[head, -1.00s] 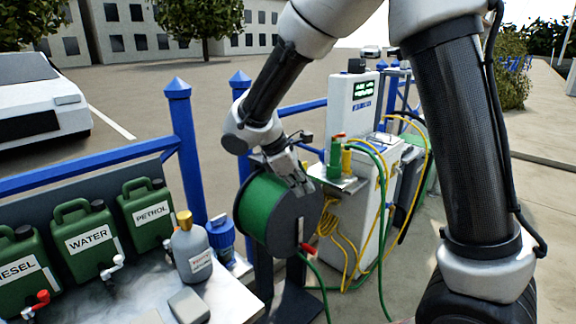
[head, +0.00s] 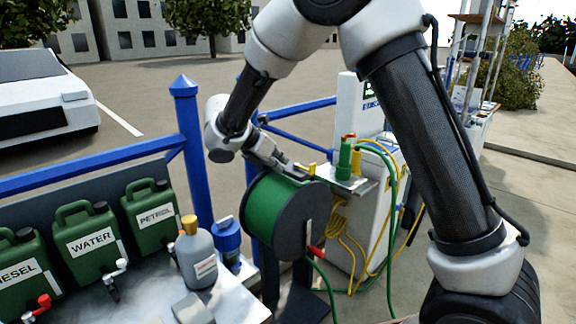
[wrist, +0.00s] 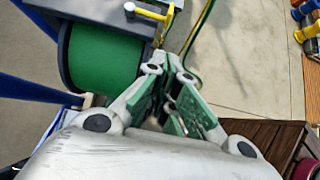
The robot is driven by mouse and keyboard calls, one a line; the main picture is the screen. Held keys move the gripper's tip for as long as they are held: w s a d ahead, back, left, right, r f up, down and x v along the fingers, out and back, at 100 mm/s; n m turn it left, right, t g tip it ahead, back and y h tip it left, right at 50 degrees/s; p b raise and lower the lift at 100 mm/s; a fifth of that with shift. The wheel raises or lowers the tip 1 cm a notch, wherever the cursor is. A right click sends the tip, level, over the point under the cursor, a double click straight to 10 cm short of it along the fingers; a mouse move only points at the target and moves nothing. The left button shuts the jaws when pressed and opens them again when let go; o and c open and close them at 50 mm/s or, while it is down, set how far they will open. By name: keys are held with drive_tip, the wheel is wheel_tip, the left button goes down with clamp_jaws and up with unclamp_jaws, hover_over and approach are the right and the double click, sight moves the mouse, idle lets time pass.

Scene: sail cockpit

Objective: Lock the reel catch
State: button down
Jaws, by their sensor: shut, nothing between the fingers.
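The hose reel (head: 268,215) has a green drum between dark round flanges, on a dark stand. A small yellow part (head: 311,169), possibly the catch, shows at the reel's top right edge. In the wrist view a yellow lever (wrist: 152,14) sits beside the dark flange, near the top of the picture; whether it is locked I cannot tell. My gripper (head: 287,168) is just above the reel, left of the yellow part. In the wrist view my gripper's fingertips (wrist: 168,57) are together and empty, below the yellow lever and apart from it in the picture.
A red handle (head: 316,253) sticks out of the reel's front flange, near a green hose. A shelf with a green cylinder (head: 344,160) stands just right of the reel. A grey bottle (head: 196,255) and green jerrycans (head: 92,243) are at left. A blue post (head: 186,140) stands behind.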

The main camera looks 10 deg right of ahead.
sight(304, 169)
drive_tip(key=w+d+r+x, duration=0.1)
drive_tip(key=r+x, duration=0.1)
drive_tip(key=x, duration=0.9)
drive_tip(key=shift+d+f, duration=0.2)
drive_tip(key=shift+d, duration=0.3)
drive_tip(key=shift+w, duration=0.15)
drive_tip(key=shift+d+n, duration=0.3)
